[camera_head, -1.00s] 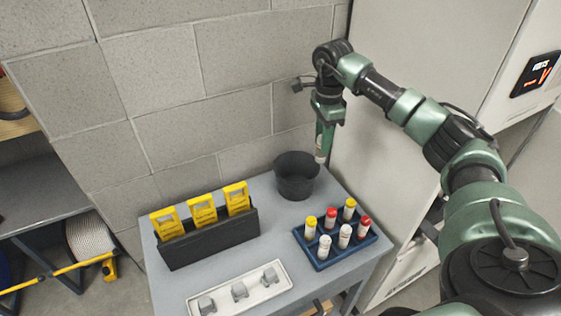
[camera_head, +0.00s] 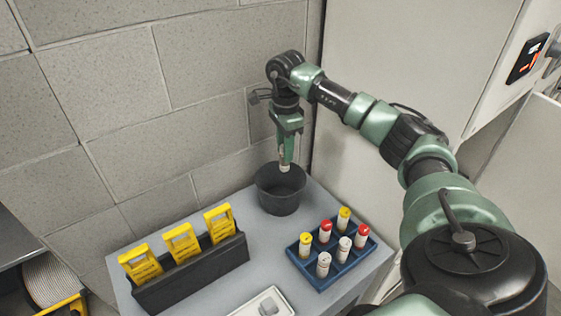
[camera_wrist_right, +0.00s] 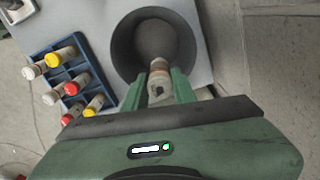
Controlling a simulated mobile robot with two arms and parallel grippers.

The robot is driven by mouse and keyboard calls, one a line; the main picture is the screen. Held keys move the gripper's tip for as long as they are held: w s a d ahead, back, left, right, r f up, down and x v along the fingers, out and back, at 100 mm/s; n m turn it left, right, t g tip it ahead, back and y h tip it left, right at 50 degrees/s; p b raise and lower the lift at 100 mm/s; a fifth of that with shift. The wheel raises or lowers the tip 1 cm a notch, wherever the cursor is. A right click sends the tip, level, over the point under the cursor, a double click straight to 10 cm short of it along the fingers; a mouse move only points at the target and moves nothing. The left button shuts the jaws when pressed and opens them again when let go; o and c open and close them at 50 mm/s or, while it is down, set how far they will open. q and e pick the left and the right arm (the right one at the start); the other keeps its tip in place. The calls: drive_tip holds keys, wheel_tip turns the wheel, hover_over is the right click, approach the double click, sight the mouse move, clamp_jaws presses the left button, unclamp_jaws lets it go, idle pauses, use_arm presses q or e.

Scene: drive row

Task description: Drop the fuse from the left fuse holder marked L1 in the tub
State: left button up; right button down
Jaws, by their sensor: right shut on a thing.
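The tub (camera_head: 281,200) is a dark round bucket at the back of the grey table; it also shows in the right wrist view (camera_wrist_right: 124,45). My right gripper (camera_head: 285,163) points down over the tub and is shut on a fuse (camera_head: 284,167). The fuse is pale with a brownish band, and in the right wrist view (camera_wrist_right: 159,68) it sits between the fingers, over the tub's opening. The inside bottom of the tub that shows looks empty. The marking L1 is not readable in any view. My left gripper is not in view.
A blue rack (camera_head: 334,272) holds several fuses with yellow, red and white caps, right of the tub. A dark holder (camera_head: 195,275) with three yellow pieces stands at the left. A white tray (camera_head: 284,308) lies at the front. A block wall (camera_head: 190,100) rises behind.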

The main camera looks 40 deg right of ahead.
drive_tip(key=shift+f, duration=0.2)
drive_tip(key=shift+s, duration=0.1)
drive_tip(key=c, duration=1.1)
unclamp_jaws()
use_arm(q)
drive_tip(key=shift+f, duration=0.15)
use_arm(e)
drive_tip(key=shift+o, duration=0.2)
drive_tip(key=shift+r, duration=0.1)
wheel_tip(320, 180, up, 8)
drive_tip(key=shift+f+b, duration=0.15)
drive_tip(key=shift+b, duration=0.8)
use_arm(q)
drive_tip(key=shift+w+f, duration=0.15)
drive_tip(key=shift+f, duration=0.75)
